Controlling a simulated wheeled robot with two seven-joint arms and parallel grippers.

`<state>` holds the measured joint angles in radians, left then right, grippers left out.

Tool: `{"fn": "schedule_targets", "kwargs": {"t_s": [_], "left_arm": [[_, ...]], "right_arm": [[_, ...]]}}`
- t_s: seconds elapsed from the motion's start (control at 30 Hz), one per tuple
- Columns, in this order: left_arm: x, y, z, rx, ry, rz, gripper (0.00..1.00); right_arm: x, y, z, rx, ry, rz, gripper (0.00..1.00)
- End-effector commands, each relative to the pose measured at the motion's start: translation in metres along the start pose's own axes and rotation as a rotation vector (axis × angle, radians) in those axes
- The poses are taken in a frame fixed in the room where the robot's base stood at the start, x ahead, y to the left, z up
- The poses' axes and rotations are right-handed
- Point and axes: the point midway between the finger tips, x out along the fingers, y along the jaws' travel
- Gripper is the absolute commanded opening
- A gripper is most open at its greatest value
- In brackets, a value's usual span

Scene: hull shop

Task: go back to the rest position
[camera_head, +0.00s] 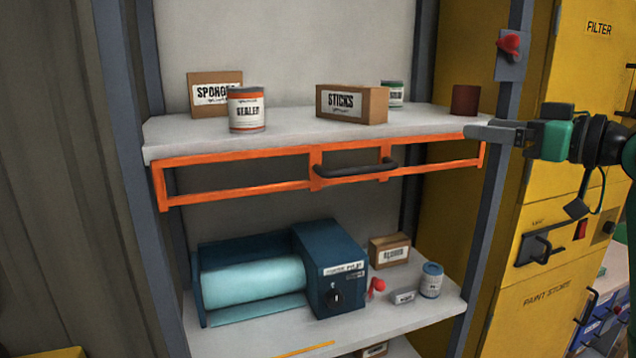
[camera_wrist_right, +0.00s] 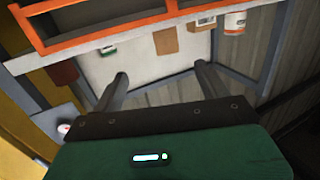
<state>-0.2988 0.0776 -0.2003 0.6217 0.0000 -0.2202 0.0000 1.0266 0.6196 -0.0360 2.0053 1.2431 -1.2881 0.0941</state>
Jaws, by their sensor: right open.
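My right gripper (camera_head: 500,132) comes in from the right in the head view, level with the upper shelf and near its right end. Its fingers also show in the right wrist view (camera_wrist_right: 160,84), spread apart with nothing between them. My left gripper is in neither view.
An upper shelf (camera_head: 290,134) with an orange frame and dark handle (camera_head: 345,169) holds boxes and cans, including a dark red cup (camera_head: 465,100). A blue roll dispenser (camera_head: 330,250) stands on the lower shelf. A yellow cabinet (camera_head: 560,200) stands at the right, close to my right arm.

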Motion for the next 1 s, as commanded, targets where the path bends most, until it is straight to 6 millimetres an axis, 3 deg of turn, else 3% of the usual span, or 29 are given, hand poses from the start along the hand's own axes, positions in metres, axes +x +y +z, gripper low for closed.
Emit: {"fn": "schedule_targets", "kwargs": {"t_s": [0.27,0.37,0.47,0.67,0.87,1.0], "left_arm": [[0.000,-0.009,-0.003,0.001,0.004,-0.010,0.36],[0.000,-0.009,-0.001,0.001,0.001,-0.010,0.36],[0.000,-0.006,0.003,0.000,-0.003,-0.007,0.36],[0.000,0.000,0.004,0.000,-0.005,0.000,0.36],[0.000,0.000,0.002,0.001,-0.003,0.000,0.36],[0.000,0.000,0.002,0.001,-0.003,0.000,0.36]], "right_arm": [[0.024,0.004,0.064,0.027,-0.085,0.037,0.76],[0.033,0.005,0.096,0.040,-0.128,0.055,0.76],[0.042,0.004,0.138,0.057,-0.184,0.078,0.76],[0.051,-0.008,0.244,0.099,-0.327,0.139,0.76],[0.042,-0.031,0.345,0.139,-0.471,0.199,0.76],[0.025,-0.053,0.409,0.168,-0.574,0.240,0.76]]}}
